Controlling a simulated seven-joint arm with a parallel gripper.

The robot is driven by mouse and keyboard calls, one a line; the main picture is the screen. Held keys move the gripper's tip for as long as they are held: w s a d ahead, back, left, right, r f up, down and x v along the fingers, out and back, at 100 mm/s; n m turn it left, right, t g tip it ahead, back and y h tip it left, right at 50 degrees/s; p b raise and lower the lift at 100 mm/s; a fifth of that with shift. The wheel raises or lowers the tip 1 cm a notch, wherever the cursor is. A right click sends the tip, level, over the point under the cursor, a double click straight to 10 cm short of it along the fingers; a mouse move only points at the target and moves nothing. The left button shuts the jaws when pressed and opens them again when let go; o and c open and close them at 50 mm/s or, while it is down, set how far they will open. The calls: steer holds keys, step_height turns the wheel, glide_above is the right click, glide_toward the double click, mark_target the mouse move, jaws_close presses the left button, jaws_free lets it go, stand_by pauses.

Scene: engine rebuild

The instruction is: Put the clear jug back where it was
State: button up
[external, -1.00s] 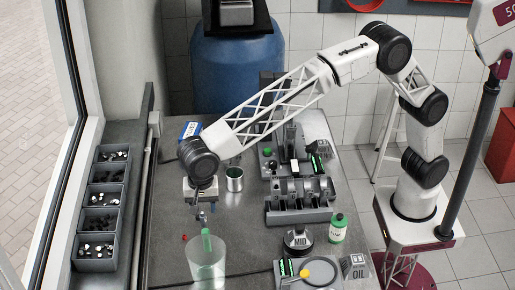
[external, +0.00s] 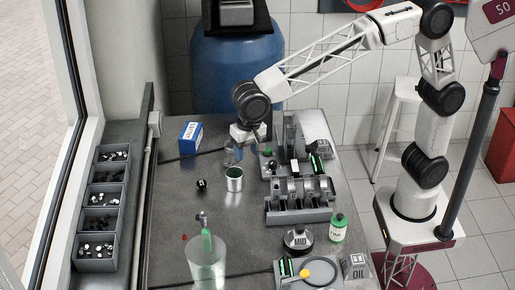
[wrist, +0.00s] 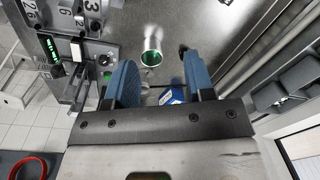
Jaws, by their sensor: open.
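A small see-through vessel (external: 231,154), which looks like the clear jug, stands behind the tin, just left of my gripper. Its outline is faint, and I cannot tell whether my fingers touch it. My gripper (external: 253,150) is low over the back of the bench, with its blue fingers apart. In the wrist view my gripper (wrist: 160,62) is open, and I make out no clear jug between the fingers.
A tin (external: 234,179) with green inside stands in front of my gripper; it also shows in the wrist view (wrist: 152,48). A blue-and-white box (external: 191,138) is behind left. Engine parts (external: 300,195) crowd the right. A black knob-like part (external: 201,186) lies left of the tin.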

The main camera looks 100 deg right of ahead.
steer(key=s+d+r+n+t, duration=0.1)
steer(key=s+d+n, duration=0.2)
steer(key=s+d, duration=0.45)
steer(key=s+d+r+n, duration=0.1)
steer(key=s+d+n, duration=0.3)
steer(key=s, duration=0.7)
steer(key=s+d+f+n, duration=0.2)
steer(key=s+d+f, duration=0.2)
steer(key=s, duration=0.7)
steer(key=s+d+f+n+t, duration=0.1)
steer(key=s+d+f+n, duration=0.2)
steer(key=s, duration=0.9)
steer(key=shift+s+d+f, duration=0.3)
steer(key=shift+d+f, duration=0.2)
steer(key=shift+d, duration=0.15)
